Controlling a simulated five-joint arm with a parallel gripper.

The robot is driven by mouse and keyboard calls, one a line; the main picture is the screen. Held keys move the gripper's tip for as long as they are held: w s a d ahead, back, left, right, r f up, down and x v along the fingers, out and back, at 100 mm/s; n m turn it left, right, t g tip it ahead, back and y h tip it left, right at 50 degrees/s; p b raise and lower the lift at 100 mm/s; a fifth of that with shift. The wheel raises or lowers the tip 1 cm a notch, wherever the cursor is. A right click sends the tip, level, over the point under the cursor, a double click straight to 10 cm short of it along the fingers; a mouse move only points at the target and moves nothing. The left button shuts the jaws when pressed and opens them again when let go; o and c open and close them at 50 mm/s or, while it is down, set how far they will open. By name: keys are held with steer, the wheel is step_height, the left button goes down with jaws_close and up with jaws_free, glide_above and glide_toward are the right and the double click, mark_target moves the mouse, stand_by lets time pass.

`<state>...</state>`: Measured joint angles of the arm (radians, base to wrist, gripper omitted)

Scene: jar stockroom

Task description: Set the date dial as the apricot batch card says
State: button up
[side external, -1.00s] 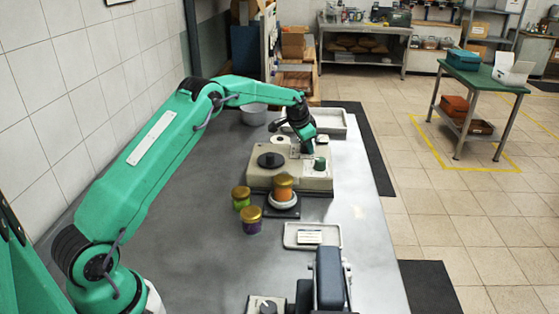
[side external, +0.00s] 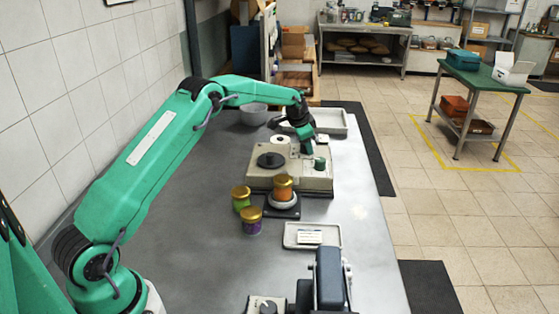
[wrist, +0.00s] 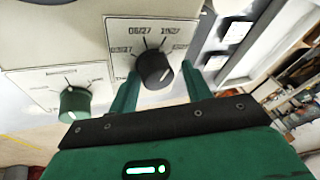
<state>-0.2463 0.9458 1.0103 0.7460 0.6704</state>
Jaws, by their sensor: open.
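The black date dial (wrist: 154,68) sits on a white plate with date marks, such as 06/27, in the wrist view. Some marks are blurred or partly covered, and I cannot tell which one its pointer meets. My gripper (wrist: 160,72) is open, with one finger on each side of the dial; I cannot tell whether they touch it. In the side view my gripper (side external: 307,149) is over the far part of the beige machine (side external: 290,182), and the dial is hidden there. A small white card (side external: 309,237) lies in a shallow tray (side external: 291,236); its writing is too small to read.
A green knob (wrist: 75,102) on its own plate is beside the date dial. An orange jar (side external: 283,190) stands on a round pad before the machine, with green (side external: 240,203) and purple (side external: 251,225) jars to its left. A dark-blue-topped device (side external: 330,278) stands in front.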

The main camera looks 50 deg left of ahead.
steer(key=shift+r, duration=3.45)
steer(key=shift+s+r, duration=0.1)
steer(key=shift+r, duration=0.3)
steer(key=shift+d+r, duration=0.1)
steer(key=shift+s+d+r, duration=0.15)
steer(key=shift+r, duration=0.1)
steer(key=s+d+r+n, duration=0.1)
steer(key=s+d+r, duration=0.5)
steer(key=s, duration=0.4)
steer(key=s+d+r+n, duration=0.1)
steer(key=s+d+r, duration=0.4)
steer(key=s+r, duration=0.4)
steer(key=s+d+f+n, duration=0.1)
steer(key=s+d+f, duration=0.1)
steer(key=s, duration=1.1)
steer(key=s+d+f+n+h, duration=0.1)
steer(key=s+d+f, duration=0.2)
steer(key=s, duration=1)
steer(key=shift+s+d+f+n+t, duration=0.2)
steer(key=shift+d+f+n+t, duration=0.2)
steer(key=shift+f, duration=0.5)
